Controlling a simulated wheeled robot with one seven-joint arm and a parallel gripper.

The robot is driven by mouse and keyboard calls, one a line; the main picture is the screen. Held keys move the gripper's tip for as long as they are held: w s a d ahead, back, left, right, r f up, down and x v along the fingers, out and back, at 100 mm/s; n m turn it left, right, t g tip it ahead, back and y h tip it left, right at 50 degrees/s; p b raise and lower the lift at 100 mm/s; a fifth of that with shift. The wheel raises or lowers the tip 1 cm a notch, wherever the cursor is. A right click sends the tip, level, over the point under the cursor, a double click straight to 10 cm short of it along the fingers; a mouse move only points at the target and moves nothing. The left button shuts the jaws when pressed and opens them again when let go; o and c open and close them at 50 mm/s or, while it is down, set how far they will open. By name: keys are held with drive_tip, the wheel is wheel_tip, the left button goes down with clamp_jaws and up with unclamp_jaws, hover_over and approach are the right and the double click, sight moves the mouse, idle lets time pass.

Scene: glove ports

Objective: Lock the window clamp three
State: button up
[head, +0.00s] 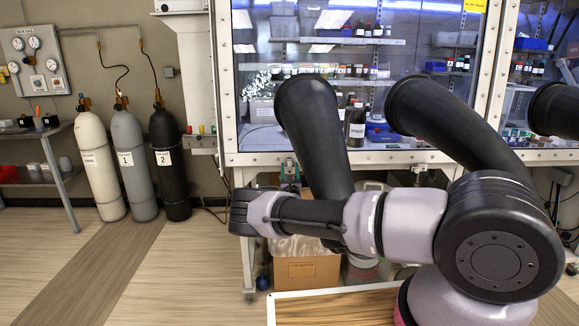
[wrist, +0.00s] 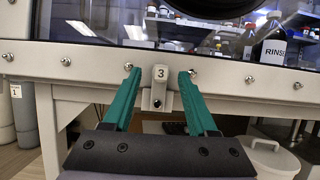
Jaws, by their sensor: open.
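Window clamp three (wrist: 161,84) is a small pale grey piece marked "3" on the lower frame of the glove box window. It shows in the middle of the wrist view, with a small dark round spot on its lower part. I cannot tell whether it is locked. My gripper (wrist: 159,72) has two teal fingers, spread wide and empty. One finger is on each side of the clamp, with a gap on both sides. In the head view the teal fingers show small beneath the window frame, and my arm hides part of that area.
The window frame (wrist: 100,69) carries a row of bolts. Black glove sleeves (head: 312,120) stick out from the window in the head view. A cardboard box (head: 307,272) and a white lidded bucket (wrist: 268,158) stand below. Gas cylinders (head: 130,150) stand at the left, with clear floor in front.

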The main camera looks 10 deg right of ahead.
drive_tip(key=v, duration=0.8)
drive_tip(key=shift+s, duration=0.2)
